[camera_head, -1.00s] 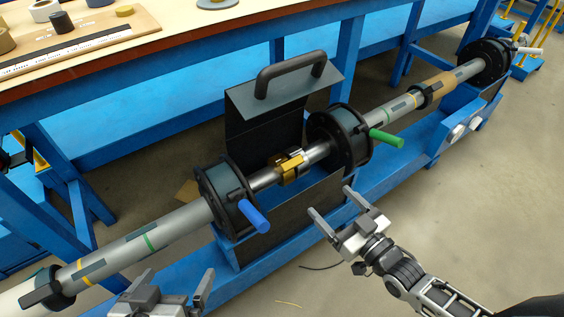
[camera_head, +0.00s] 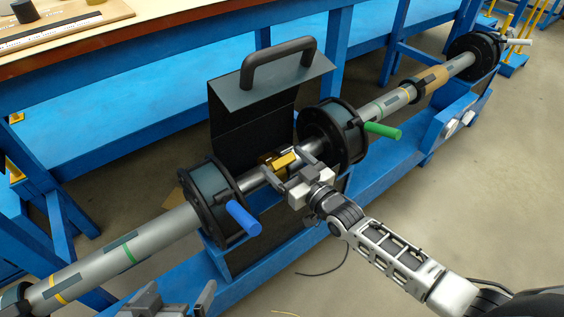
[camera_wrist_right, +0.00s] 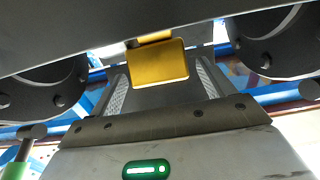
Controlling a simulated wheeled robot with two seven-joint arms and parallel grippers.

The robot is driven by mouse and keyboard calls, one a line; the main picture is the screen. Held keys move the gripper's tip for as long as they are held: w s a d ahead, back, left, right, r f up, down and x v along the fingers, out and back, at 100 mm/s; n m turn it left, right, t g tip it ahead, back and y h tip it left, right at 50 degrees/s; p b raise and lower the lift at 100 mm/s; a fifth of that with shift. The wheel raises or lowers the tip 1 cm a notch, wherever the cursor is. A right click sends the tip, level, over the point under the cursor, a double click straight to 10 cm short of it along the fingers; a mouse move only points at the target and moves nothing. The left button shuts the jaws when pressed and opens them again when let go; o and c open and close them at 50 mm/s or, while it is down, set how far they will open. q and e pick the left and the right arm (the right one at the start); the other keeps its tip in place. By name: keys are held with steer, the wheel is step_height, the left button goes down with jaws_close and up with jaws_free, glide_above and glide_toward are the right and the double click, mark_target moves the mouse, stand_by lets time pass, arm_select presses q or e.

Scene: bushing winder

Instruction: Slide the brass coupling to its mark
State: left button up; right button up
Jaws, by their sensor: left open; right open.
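The brass coupling (camera_head: 283,161) sits on the bare shaft between two dark round flanges. In the right wrist view its brass face (camera_wrist_right: 158,64) shows between the two finger pads. My right gripper (camera_head: 284,175) is open, with its fingers on either side of the coupling; I cannot tell whether they touch it. The gripper partly hides the coupling in the head view. My left gripper (camera_head: 178,304) is open and empty at the bottom edge, apart from the shaft. I cannot make out which line is the coupling's mark.
The left flange has a blue handle (camera_head: 243,217) and the right flange a green handle (camera_head: 382,131). A dark hinged cover with a handle (camera_head: 278,62) stands open behind the shaft. The blue frame (camera_head: 375,176) runs below.

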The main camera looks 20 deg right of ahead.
mark_target(270, 167)
steer(key=shift+w+a, duration=0.25)
steer(key=shift+w, duration=0.6)
steer(key=shift+c, duration=0.3)
steer(key=c, duration=1.3)
steer(key=a, duration=0.1)
steer(key=s+a+p, duration=0.1)
steer(key=shift+a+r, duration=0.15)
steer(key=shift+a, duration=0.15)
steer(key=shift+s+a+f, duration=0.15)
steer(key=shift+a+f, duration=0.05)
steer(key=shift+a, duration=0.25)
steer(key=o, duration=1.4)
steer(key=shift+c, duration=0.2)
